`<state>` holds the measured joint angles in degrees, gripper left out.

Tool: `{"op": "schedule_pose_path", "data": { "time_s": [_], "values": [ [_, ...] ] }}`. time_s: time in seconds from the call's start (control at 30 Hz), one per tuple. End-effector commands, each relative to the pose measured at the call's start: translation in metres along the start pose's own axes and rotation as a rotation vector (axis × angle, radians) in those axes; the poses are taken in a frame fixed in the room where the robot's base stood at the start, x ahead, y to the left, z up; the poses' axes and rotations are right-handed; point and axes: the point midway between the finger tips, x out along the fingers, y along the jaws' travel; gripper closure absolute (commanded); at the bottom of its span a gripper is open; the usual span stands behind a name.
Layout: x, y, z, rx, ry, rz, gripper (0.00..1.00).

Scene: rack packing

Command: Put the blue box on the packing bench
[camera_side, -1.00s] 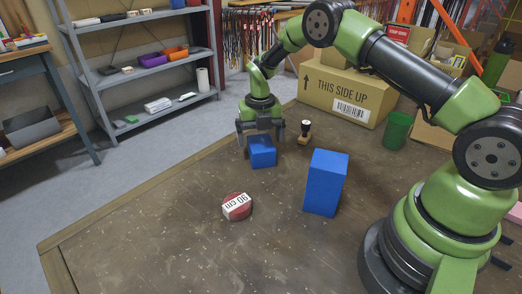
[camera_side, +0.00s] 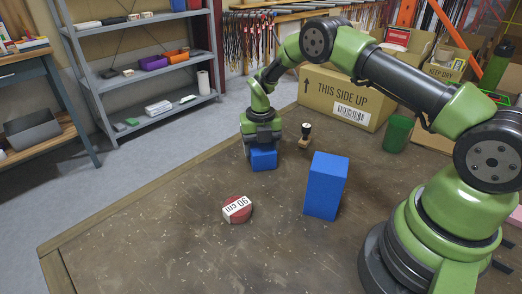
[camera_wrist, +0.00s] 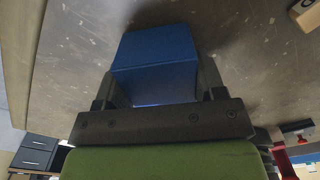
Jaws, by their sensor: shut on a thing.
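A small blue box (camera_side: 264,159) sits on the brown bench top (camera_side: 150,235), left of a taller blue box (camera_side: 326,185). My gripper (camera_side: 262,148) is right over the small box, pointing down, and is shut on it. In the wrist view the small blue box (camera_wrist: 155,62) fills the space between the two fingers of my gripper (camera_wrist: 158,92). The box appears to rest on the bench top; any small gap under it cannot be told. The taller blue box stands upright, apart from my gripper.
A red and white tape measure (camera_side: 237,209) lies in front. A dark-handled stamp (camera_side: 305,137) stands close right of my gripper. A cardboard box (camera_side: 345,95) and a green cup (camera_side: 397,133) stand behind. The front left of the bench is clear.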

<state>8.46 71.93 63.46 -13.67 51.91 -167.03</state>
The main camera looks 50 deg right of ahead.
Motion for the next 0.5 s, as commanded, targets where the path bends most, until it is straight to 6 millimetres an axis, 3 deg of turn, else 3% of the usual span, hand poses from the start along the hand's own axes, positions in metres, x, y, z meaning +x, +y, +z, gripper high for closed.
{"op": "schedule_pose_path", "data": {
  "time_s": [0.5],
  "values": [
    [-0.089, 0.000, 0.001, 0.000, -0.003, 0.001, 0.68]
  ]
}}
